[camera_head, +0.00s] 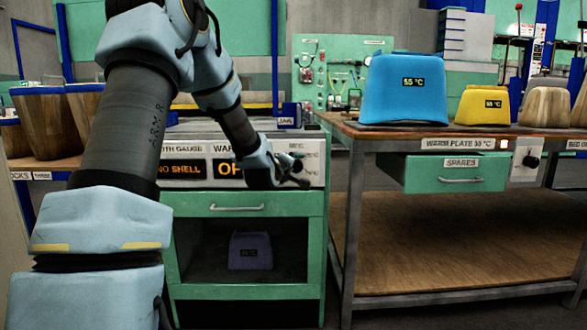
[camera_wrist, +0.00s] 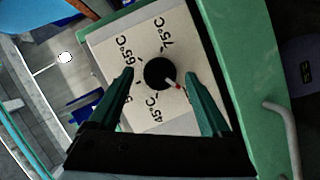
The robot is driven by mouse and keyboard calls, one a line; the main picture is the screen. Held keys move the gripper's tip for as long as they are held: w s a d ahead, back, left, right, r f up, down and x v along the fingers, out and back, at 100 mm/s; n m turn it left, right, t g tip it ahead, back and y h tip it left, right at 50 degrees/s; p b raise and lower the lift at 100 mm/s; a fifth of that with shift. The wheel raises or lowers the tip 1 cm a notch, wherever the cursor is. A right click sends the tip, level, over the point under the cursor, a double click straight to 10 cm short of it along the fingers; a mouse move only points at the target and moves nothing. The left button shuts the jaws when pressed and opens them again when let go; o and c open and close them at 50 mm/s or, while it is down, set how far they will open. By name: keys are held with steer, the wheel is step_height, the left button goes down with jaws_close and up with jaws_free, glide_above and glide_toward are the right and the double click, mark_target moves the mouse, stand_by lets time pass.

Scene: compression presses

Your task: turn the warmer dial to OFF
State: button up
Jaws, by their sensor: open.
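The warmer dial (camera_wrist: 158,73) is a round black knob on a white panel (camera_wrist: 105,48) in the wrist view. Its pale, red-tipped pointer (camera_wrist: 174,84) aims toward the lower right of that view, away from the 65°C and 75°C labels and past 45°C. Another label is mostly hidden behind the left finger, and no OFF label shows. My gripper (camera_wrist: 159,75) is open, with one finger on each side of the dial; contact cannot be told. In the head view my gripper (camera_head: 292,176) is at the panel's right end and hides the dial.
The green cabinet (camera_head: 245,292) has a drawer below the panel and an open bay with a dark purple block (camera_head: 250,252). The workbench (camera_head: 400,130) to the right carries blue and yellow blocks.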

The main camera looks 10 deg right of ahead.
steer(key=p+v, duration=0.2)
steer(key=v, duration=0.9)
steer(key=shift+d, duration=0.1)
steer(key=s+a+f+m+g+y, duration=0.2)
steer(key=s+a+f+g+y, duration=0.15)
steer(key=a+f, duration=0.2)
steer(key=s+a+f+m+g+y, duration=0.2)
steer(key=s+a+f+g+y, duration=0.1)
steer(key=s+a+f, duration=0.3)
steer(key=s+a+m+g+y, duration=0.1)
steer(key=s+a+m+g, duration=0.2)
steer(key=s, duration=0.4)
steer(key=s+a+m+g+y, duration=0.1)
steer(key=s+a+g, duration=0.2)
steer(key=s+a, duration=0.35)
step_height(320, 180, up, 33)
steer(key=p, duration=3.3)
steer(key=shift+w+d+f+p, duration=0.2)
steer(key=shift+d+p, duration=0.15)
steer(key=shift+d, duration=0.05)
steer(key=shift+t+h, duration=0.25)
